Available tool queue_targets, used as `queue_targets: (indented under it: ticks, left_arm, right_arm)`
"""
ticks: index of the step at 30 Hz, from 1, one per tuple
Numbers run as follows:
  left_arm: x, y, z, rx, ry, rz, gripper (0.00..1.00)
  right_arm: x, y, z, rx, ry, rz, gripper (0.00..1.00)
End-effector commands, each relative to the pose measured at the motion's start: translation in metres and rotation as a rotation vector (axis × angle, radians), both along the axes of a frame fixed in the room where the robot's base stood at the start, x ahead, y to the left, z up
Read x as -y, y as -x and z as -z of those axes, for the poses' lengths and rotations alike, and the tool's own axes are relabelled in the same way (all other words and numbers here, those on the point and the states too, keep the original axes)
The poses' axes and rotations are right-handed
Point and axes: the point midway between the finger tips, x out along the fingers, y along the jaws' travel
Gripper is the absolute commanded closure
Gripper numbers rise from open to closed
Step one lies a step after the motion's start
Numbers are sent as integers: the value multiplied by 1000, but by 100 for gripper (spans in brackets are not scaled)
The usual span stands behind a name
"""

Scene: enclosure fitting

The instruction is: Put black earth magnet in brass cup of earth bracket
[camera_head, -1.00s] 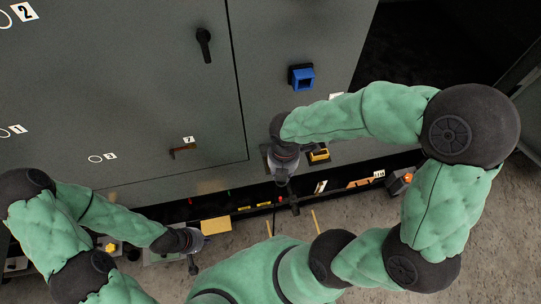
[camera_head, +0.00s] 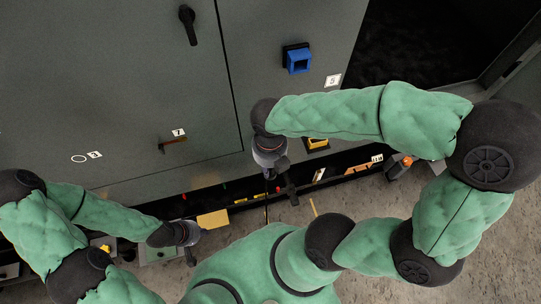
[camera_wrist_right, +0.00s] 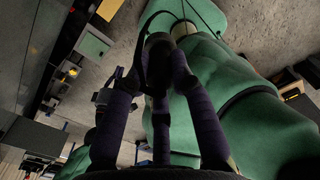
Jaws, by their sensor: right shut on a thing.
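My right gripper (camera_head: 287,184) hangs in front of the lower edge of the grey enclosure. In the right wrist view its fingers (camera_wrist_right: 160,65) are closed together on a dark thing (camera_wrist_right: 158,46), probably the black earth magnet, mostly hidden by the fingers. A thin black cord loops beside the fingertips in that view. My left gripper (camera_head: 191,257) is low at the left, pointing down; its fingers are too small to tell open from shut. I cannot make out the earth bracket or its brass cup for certain in either view.
The grey enclosure (camera_head: 110,110) has a black handle (camera_head: 188,25), a blue socket (camera_head: 298,60) and a yellow fitting (camera_head: 317,143). A dark shelf with small parts runs below it. A tan block (camera_head: 213,219) is near my left gripper.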

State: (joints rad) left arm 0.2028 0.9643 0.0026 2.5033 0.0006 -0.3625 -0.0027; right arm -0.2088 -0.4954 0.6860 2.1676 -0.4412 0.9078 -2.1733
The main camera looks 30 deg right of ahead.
Motion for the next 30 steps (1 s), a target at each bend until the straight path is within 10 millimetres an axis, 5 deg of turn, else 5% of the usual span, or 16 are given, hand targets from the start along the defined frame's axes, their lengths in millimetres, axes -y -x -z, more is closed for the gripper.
queue_targets:
  ticks: [5,18,30]
  left_arm:
    - [0,0,11,1,0,0,100]
    - [0,0,44,1,0,0,100]
    - [0,0,59,1,0,0,100]
  right_arm:
    - [5,-13,8,-3,-1,-1,100]
    - [50,-87,57,-5,-1,-1,100]
    - [66,-114,91,-2,-1,-5,100]
